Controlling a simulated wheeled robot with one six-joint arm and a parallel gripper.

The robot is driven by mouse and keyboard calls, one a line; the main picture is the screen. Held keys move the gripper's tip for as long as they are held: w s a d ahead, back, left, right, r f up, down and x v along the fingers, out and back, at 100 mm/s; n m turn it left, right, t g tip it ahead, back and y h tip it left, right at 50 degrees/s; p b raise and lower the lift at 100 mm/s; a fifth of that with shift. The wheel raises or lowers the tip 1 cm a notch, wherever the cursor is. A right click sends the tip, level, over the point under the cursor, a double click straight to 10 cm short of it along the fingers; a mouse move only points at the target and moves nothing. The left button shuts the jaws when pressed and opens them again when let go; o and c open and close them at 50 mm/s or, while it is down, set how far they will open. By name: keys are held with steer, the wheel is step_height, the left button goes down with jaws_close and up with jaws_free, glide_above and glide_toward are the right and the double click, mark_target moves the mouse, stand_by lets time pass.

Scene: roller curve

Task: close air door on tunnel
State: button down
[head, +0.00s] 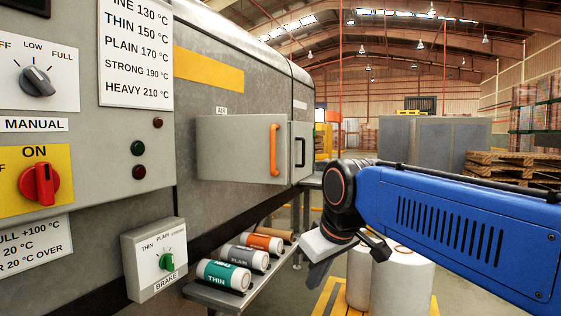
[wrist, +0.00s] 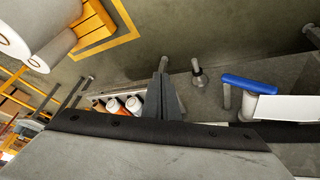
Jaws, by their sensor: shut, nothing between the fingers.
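The air door (head: 238,150) is a grey panel with a vertical orange handle (head: 274,149), under a small AIR label on the grey tunnel (head: 235,45). The door stands out at an angle from the tunnel's side, so it looks open. My gripper (head: 316,280) is below and to the right of the door in the head view, apart from it and pointing down. In the wrist view my gripper (wrist: 164,75) shows its dark fingers together and empty. The wrist view does not clearly show the door or its handle.
A brake box (head: 156,258) and a shelf (head: 232,297) with several rolls lie below the door. A panel with a dark handle (head: 302,151) is just right of the door. Space before the handle looks clear.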

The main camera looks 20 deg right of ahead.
steer(key=w+d+r+n+t, duration=0.1)
steer(key=w+r+n, duration=0.1)
steer(key=w+r, duration=0.65)
steer(key=w+d+r+n, duration=0.15)
steer(key=w+r, duration=0.35)
steer(key=r, duration=0.6)
steer(key=w+d+r+n+t, duration=0.1)
steer(key=w+r+n, duration=0.2)
steer(key=w+r, duration=0.55)
glide_toward(279, 172)
steer(key=x, duration=0.5)
steer(key=shift+w+d, duration=0.1)
steer(key=shift+w, duration=0.05)
steer(key=shift+d, duration=0.1)
